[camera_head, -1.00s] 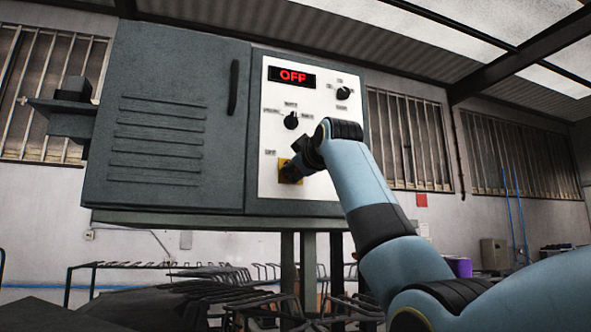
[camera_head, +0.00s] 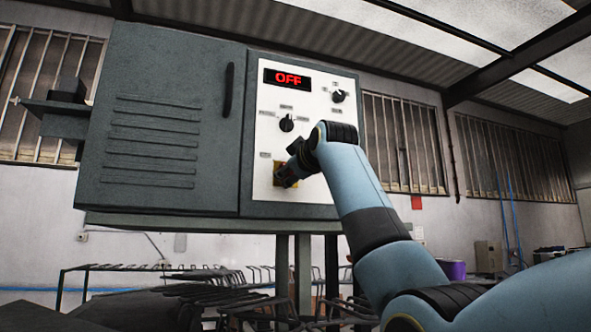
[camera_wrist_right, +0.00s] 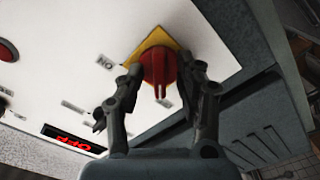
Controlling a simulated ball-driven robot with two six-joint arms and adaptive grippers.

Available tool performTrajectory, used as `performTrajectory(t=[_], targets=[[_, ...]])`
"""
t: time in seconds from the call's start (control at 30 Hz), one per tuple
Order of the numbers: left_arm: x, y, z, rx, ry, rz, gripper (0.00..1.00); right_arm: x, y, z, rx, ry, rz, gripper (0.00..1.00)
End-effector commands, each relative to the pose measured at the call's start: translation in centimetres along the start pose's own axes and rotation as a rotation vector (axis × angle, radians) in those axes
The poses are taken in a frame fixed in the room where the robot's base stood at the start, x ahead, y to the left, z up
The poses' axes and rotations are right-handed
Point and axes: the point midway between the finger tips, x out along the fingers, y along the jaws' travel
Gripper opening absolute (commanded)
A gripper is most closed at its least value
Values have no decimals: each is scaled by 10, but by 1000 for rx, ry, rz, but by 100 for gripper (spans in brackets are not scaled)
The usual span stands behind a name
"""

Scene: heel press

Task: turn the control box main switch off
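The main switch is a red knob (camera_wrist_right: 158,66) on a yellow plate, low on the white panel of the control box. In the head view its yellow plate (camera_head: 278,167) shows only in part behind my right gripper (camera_head: 283,176). In the right wrist view my right gripper (camera_wrist_right: 160,68) has one finger on each side of the knob, with a gap beside its narrow red handle. I cannot tell whether the fingertips touch the knob's rim. The control box display (camera_head: 287,78) reads OFF in red. My left gripper is not in view.
The white panel also carries two black rotary knobs, one in the middle (camera_head: 287,123) and one at upper right (camera_head: 338,96). The grey cabinet door (camera_head: 150,165) with its dark handle is left of the panel. Dark metal racks stand below the box.

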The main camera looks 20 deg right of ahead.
Motion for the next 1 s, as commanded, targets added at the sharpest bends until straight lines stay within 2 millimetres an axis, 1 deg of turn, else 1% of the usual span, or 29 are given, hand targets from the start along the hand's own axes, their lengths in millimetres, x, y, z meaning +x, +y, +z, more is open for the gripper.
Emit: performTrajectory(t=[0.07,0.17,0.4,0.5,0.6,0.73,1.0], targets=[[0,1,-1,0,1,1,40,-7,0,0,0,1,0,36],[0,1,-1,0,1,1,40,-24,0,0,0,2,2,36],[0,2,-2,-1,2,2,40,-76,-1,0,0,1,1,36],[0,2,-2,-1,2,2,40,-94,-1,1,0,0,0,36],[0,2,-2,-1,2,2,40,-107,-1,0,0,0,0,36],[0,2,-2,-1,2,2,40,-115,-1,1,-1,-2,-2,36],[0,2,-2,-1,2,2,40,-117,-1,1,0,-1,-2,36]])
